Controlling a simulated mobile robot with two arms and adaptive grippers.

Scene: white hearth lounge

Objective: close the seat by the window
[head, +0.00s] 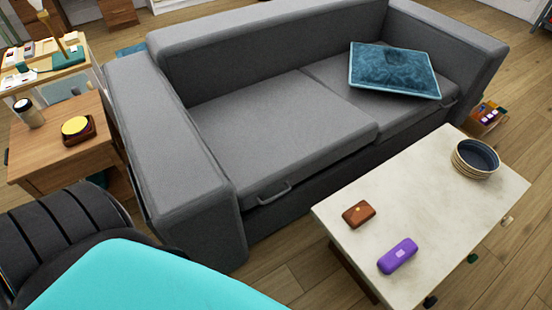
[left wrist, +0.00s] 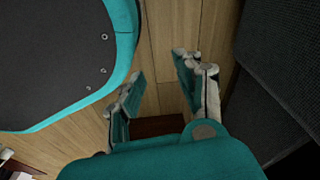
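A grey sofa (head: 180,150) has two seats side by side. The left seat (head: 285,120) carries a handle (head: 272,195) at its front edge, with a thin dark gap below that edge; I cannot tell how far it is raised. The right seat (head: 345,85) has a handle at its front right and a teal cushion (head: 394,70) lying on it. No window shows, so I cannot tell which seat is nearest one. My left gripper (left wrist: 162,90) shows in the left wrist view, fingers apart and empty above the wood floor. My right gripper is in neither view.
A pale coffee table (head: 420,215) stands close before the sofa, bearing stacked bowls (head: 475,157), a brown case (head: 358,214) and a purple case (head: 397,256). A wooden side table (head: 60,150) stands left of the sofa. A strip of floor lies between sofa and coffee table.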

